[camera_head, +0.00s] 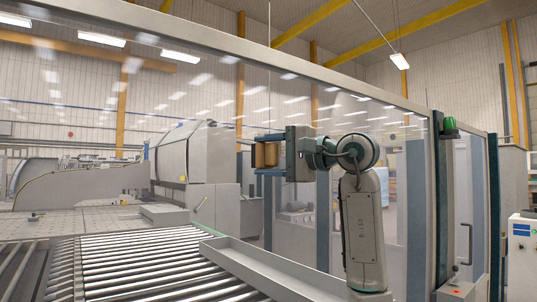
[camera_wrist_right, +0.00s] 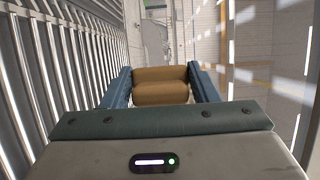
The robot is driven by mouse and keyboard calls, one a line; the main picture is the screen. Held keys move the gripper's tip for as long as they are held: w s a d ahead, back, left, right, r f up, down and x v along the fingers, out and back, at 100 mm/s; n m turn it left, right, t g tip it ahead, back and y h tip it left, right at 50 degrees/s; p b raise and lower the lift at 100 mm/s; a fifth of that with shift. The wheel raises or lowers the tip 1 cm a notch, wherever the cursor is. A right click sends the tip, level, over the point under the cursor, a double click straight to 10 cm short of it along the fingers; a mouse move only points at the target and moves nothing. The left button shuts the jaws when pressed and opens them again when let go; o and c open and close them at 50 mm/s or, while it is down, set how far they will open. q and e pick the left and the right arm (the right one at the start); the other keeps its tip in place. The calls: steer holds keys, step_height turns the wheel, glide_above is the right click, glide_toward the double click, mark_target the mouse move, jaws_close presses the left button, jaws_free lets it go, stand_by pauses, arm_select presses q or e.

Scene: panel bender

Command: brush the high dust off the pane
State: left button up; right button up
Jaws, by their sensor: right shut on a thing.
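My right gripper (camera_head: 264,155) is raised in front of the large glass pane (camera_head: 300,105), its fingers pointing left in the head view. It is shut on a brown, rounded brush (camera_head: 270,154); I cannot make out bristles. In the right wrist view the brush (camera_wrist_right: 160,86) sits between the two blue fingers. The pane carries many pale streaks and smudges; I cannot tell dust from lamp reflections. I cannot tell whether the brush touches the pane. My left gripper is not in view.
A roller conveyor (camera_head: 130,270) with a grey side rail (camera_head: 270,268) runs below. Dark posts (camera_head: 415,200) and a green lamp (camera_head: 449,123) stand at right. A white cabinet (camera_head: 521,255) is at far right. Behind the pane stands a grey machine (camera_head: 200,160).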

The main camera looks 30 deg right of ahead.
steer(key=shift+w+p, duration=0.3)
steer(key=shift+w, duration=0.15)
